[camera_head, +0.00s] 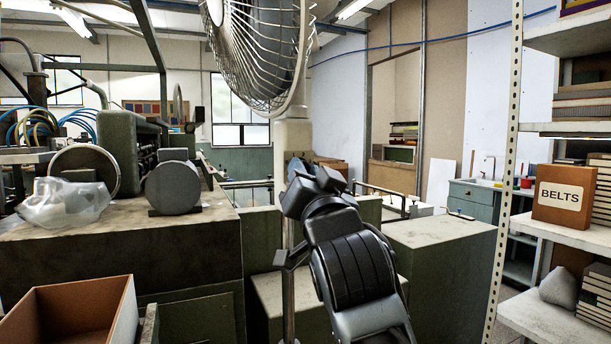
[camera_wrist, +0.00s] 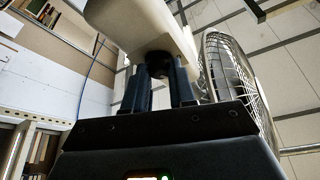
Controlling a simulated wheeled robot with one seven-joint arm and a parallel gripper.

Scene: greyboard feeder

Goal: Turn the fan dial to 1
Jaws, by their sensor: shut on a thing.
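The fan (camera_head: 262,50) has a wire cage and stands on a cream post (camera_head: 293,138). In the wrist view its cage (camera_wrist: 238,80) is at right and its cream housing (camera_wrist: 140,25) is overhead. The dark round fan dial (camera_wrist: 158,64) sticks out of the housing. My gripper (camera_wrist: 158,72) is shut on the dial, with one finger on each side. In the head view my gripper (camera_head: 299,168) is at the post and hides the dial. The dial's numbers and pointer cannot be made out.
A machine bench with a clear plastic bag (camera_head: 65,203) stands at left, with an open brown box (camera_head: 75,315) in front. Shelves with a BELTS box (camera_head: 565,196) stand at right. A green cabinet (camera_head: 440,232) is right of my arm.

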